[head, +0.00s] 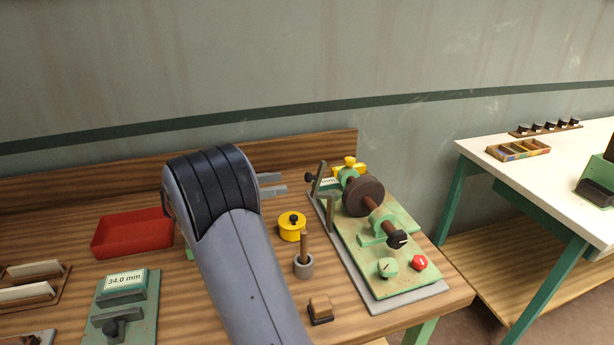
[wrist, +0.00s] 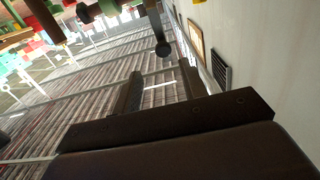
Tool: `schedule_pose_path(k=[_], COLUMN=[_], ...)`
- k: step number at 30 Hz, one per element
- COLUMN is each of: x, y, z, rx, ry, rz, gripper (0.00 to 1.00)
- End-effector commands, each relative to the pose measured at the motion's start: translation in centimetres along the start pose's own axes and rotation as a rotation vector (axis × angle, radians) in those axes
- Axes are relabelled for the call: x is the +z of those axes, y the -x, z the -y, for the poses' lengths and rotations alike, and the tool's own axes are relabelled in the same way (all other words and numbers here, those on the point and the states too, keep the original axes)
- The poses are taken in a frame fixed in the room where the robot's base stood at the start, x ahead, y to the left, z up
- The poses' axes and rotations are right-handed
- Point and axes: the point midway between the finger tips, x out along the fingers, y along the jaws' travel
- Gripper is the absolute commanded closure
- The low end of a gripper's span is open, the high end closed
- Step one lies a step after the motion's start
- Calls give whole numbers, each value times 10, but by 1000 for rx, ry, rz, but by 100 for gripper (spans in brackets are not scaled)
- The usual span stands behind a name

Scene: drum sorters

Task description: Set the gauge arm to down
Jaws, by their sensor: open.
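The machine (head: 385,245) stands on a grey slab at the right end of the wooden bench, with a dark brown drum on its shaft. What looks like the gauge arm (head: 318,178) is a grey-green bar at its far left side, standing up and slightly tilted, with a black knob (head: 309,177) beside it. In the wrist view a dark bar with a round black knob (wrist: 162,48) shows ahead of the fingers. My gripper (head: 284,183) is open and empty, left of the bar and apart from it. Its two fingers (wrist: 158,88) also show in the wrist view. My arm hides part of the bench.
A yellow pot (head: 292,226), a grey cup with a wooden handle (head: 303,265) and a small wooden block (head: 321,310) stand between my arm and the machine. A red tray (head: 130,232) and a "34.0 mm" gauge stand (head: 122,295) are at left. A white table (head: 545,175) is at right.

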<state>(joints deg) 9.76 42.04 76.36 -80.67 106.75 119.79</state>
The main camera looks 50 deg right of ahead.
Motion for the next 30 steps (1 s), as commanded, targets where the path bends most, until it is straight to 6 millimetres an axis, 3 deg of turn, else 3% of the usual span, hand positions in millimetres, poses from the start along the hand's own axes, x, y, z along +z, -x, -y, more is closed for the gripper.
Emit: schedule_pose_path(k=[9,15,27,30], x=[-2,-1,0,0], y=[-61,-86,-93,-93], z=[-1,-1,0,0], rx=[4,2,0,0], ry=[2,1,0,0], rz=[0,0,1,1], gripper=[59,59,59,67])
